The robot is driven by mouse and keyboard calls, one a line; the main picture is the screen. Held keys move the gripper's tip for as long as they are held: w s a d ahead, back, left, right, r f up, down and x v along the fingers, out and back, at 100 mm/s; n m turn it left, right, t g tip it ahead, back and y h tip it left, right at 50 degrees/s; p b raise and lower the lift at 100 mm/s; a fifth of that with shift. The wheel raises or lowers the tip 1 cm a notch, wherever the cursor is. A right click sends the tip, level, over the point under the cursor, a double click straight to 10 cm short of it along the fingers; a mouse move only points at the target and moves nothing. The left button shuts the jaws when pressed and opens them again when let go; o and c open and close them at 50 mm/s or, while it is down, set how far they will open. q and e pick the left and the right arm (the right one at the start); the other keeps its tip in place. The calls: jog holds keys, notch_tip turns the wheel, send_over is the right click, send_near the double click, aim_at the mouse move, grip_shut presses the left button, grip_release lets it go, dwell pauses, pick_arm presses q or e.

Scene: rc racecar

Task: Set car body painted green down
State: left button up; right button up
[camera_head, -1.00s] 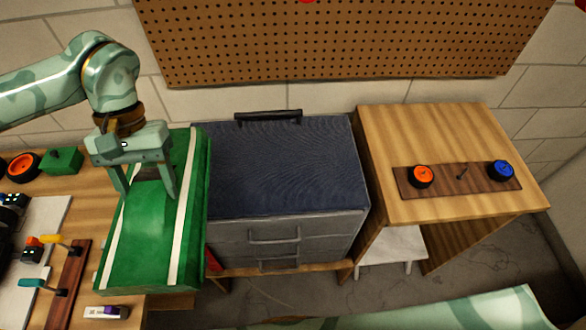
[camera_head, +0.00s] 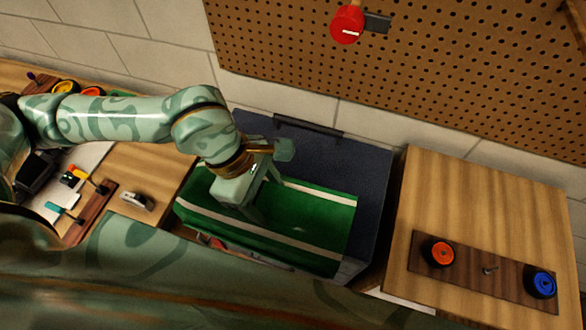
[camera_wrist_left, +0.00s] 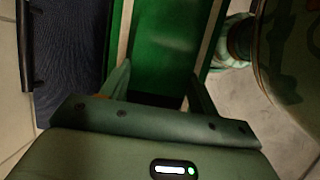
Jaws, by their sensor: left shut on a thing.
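The green car body (camera_head: 315,212), a long shell with two white stripes, lies crosswise over the front part of the dark blue-topped tool chest (camera_head: 345,165). Its left end sticks out past the chest toward the workbench. I cannot tell whether it touches the chest top or hangs just above it. My left gripper (camera_head: 262,200) is shut on the body near its left half, with one finger on the near side. The body also shows between the fingers in the left wrist view (camera_wrist_left: 165,40). My right gripper is not in view.
A wooden table (camera_head: 480,200) on the right carries a dark strip (camera_head: 468,272) with an orange and a blue wheel; its back is clear. The workbench (camera_head: 150,170) on the left holds tools and wheels. A pegboard (camera_head: 430,80) with a red round thing (camera_head: 347,24) is behind.

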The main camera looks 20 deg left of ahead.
pick_arm(q)
jog(key=w+f, duration=0.8)
jog(key=w+f+b, duration=0.1)
jog(key=w+f, duration=0.4)
jog(key=shift+w+d, duration=0.1)
jog(key=shift+d, duration=0.3)
jog(key=o, duration=1)
jog(key=shift+r, duration=0.1)
jog(key=v, duration=1.2)
jog(key=shift+r, duration=0.1)
